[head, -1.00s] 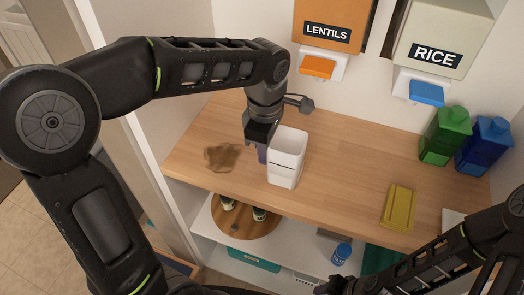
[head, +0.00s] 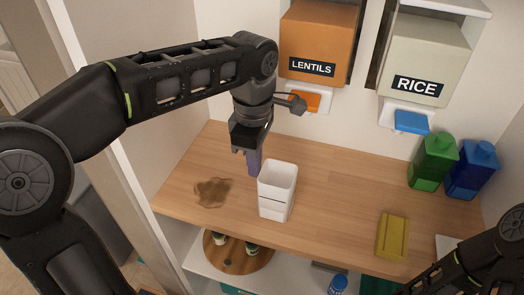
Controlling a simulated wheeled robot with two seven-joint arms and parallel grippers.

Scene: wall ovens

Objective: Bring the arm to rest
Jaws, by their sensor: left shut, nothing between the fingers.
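My left gripper (head: 248,152) points down over the counter, just behind and left of a white open-topped container (head: 275,198). It is shut and holds nothing. A slim purple piece shows at its fingers; I cannot tell whether it is part of the gripper. My left arm reaches in from the left, bent at the elbow. The container stands upright on the wooden counter (head: 330,215), apart from the gripper as far as I can tell. My right arm shows at the lower right; its gripper is out of the picture.
A brown spill (head: 213,192) lies left of the container. Lentils (head: 315,45) and rice (head: 425,60) dispensers hang on the back wall. Green (head: 433,163) and blue (head: 471,172) canisters stand at right. A yellow sponge-like block (head: 392,237) lies near the front edge. A side panel stands at left.

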